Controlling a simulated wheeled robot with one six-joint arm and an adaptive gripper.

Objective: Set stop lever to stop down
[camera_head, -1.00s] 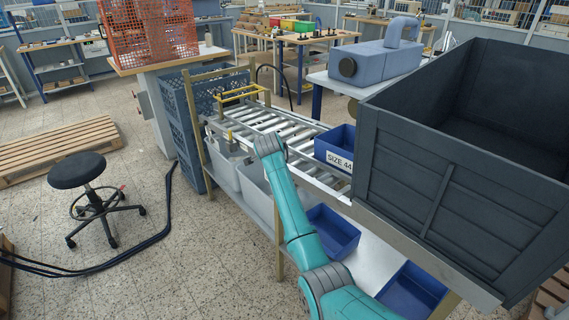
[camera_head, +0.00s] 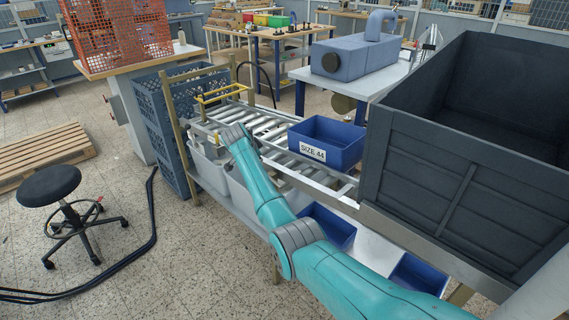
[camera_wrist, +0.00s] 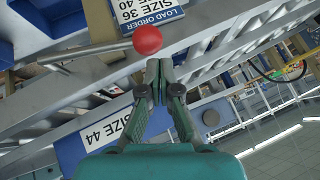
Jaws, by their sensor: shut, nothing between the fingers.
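The stop lever shows in the wrist view as a metal rod with a red ball knob (camera_wrist: 147,39) beside the roller conveyor's rail. The rod runs left from the knob. My gripper (camera_wrist: 159,62) is shut and empty, its fingertips just below the knob in that picture; I cannot tell whether they touch it. In the head view my arm reaches to the conveyor (camera_head: 270,128), and its own links hide the gripper and lever. A blue bin labelled SIZE 44 (camera_head: 327,143) sits on the rollers, and its label shows in the wrist view (camera_wrist: 105,131).
A load order card (camera_wrist: 133,12) is by the lever. A big dark crate (camera_head: 460,190) stands at the right. Grey bins (camera_head: 208,168) and blue bins (camera_head: 330,226) sit below the conveyor. A black stool (camera_head: 48,186) stands on the open floor at left.

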